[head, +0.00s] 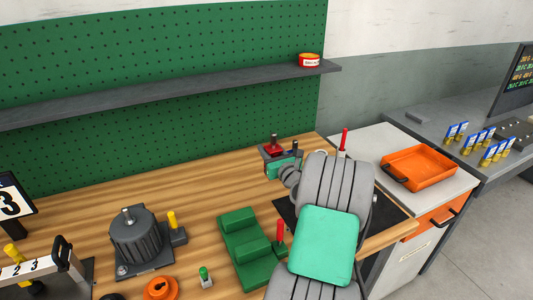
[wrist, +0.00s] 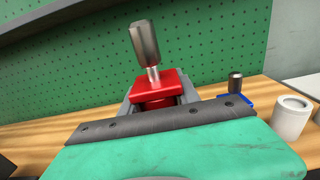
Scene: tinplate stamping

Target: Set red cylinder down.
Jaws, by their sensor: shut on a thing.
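The red cylinder (head: 273,149), a red body with a metal stem and knob on top, is at the far end of my arm in the head view. In the wrist view the red cylinder (wrist: 155,88) stands nearly upright between grey fingers. My gripper (wrist: 156,102) is shut on it. In the head view my gripper (head: 274,155) is over the back right of the wooden bench. My green hand hides the cylinder's lower part, so I cannot tell whether it touches anything below.
A blue piece with a dark knob (wrist: 236,90) and a white hollow cylinder (wrist: 291,118) stand to the right. A green fixture (head: 245,245) and grey motor-like unit (head: 136,238) stand nearer on the bench. An orange tray (head: 420,165) is on the right cabinet. The shelf (head: 180,90) runs above.

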